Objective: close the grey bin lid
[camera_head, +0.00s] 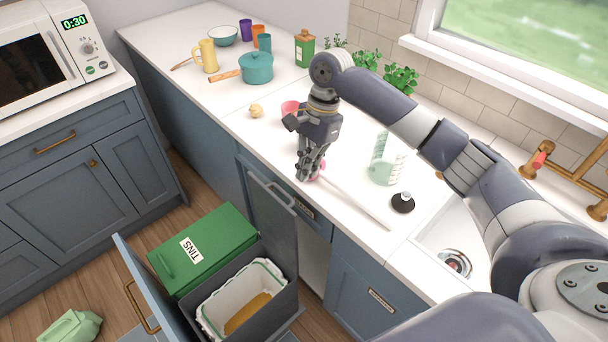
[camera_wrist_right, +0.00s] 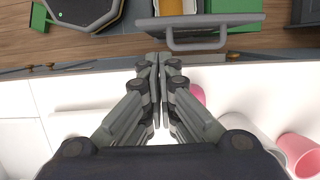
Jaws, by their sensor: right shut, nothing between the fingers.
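The grey bin (camera_head: 275,307) stands in the pulled-out drawer with a white liner and something yellow inside. Its grey lid (camera_head: 284,236) stands open and upright at the bin's counter side, with a bar handle (camera_head: 272,188) near its top edge. In the right wrist view the handle (camera_wrist_right: 196,44) shows beyond my fingertips. My right gripper (camera_head: 304,178) is shut and empty, pointing down over the counter near its front edge, up and right of the lid and apart from it. My left gripper is not in view.
A green bin with a shut lid marked TINS (camera_head: 205,245) stands beside the grey one. The drawer front (camera_head: 138,285) sticks out into the room. On the counter (camera_head: 240,122) are a pink cup (camera_head: 290,108), a teal pot (camera_head: 256,68) and a black-and-white stopper (camera_head: 402,203).

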